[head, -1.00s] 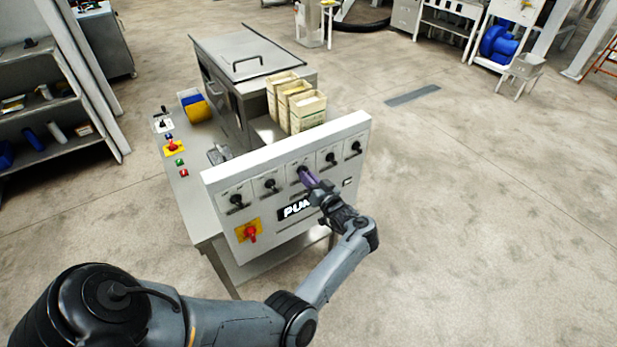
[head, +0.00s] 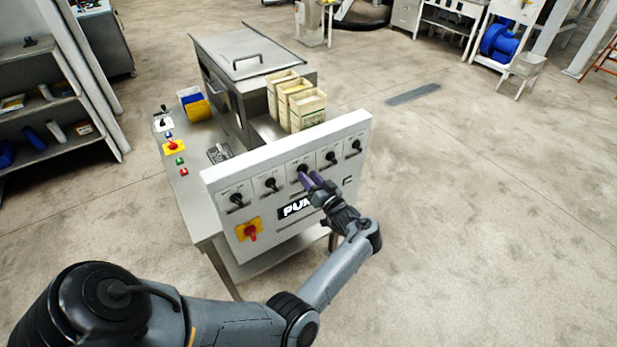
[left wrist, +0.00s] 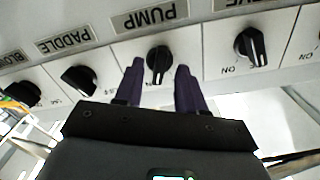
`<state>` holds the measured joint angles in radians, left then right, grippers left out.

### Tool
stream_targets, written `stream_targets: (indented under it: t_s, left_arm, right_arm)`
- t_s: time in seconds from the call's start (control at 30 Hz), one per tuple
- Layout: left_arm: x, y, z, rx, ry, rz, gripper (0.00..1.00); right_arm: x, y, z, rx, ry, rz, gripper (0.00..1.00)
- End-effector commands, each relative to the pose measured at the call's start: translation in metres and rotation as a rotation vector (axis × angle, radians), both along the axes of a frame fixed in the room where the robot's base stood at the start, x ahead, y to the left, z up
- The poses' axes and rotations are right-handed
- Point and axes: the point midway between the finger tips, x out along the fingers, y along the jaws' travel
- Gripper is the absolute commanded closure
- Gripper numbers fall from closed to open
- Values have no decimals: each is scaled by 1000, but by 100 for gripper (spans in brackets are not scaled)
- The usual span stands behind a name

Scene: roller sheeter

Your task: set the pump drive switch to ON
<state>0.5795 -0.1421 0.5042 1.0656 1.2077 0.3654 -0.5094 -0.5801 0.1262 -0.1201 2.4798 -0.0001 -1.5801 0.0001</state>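The pump drive switch is a black rotary knob (left wrist: 158,62) on a white plate under an upside-down PUMP label (left wrist: 150,16) in the left wrist view. Its ridge stands roughly vertical there; its ON mark is hidden or unreadable. In the head view the knob (head: 302,168) is the middle one in the panel's row. My left gripper (head: 309,180) is at the panel just below it. Its two purple fingers are apart, one each side of the knob in the left wrist view (left wrist: 159,80), with visible gaps. My right gripper is not in view.
The paddle knob (left wrist: 80,80) and another knob (left wrist: 250,46) flank the pump knob closely. A red switch on a yellow plate (head: 249,232) sits at the panel's lower left. Paper-lined boxes (head: 306,108) stand behind the panel. Floor to the right is clear.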

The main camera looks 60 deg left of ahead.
Motion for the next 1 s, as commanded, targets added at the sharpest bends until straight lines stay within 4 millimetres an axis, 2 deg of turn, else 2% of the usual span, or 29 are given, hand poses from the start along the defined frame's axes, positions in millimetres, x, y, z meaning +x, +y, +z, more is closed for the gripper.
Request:
stream_targets:
  t_s: [0.3,0.5,0.7,1.0]
  left_arm:
    - [2,-54,-2,-3,0,-3,61]
    - [2,-82,-1,-1,0,-2,61]
    - [2,-95,0,0,0,-1,61]
    - [2,-97,0,1,1,0,61]
  right_arm:
    - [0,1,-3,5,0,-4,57]
    - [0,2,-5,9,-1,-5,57]
    - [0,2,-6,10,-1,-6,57]
    - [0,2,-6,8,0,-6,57]
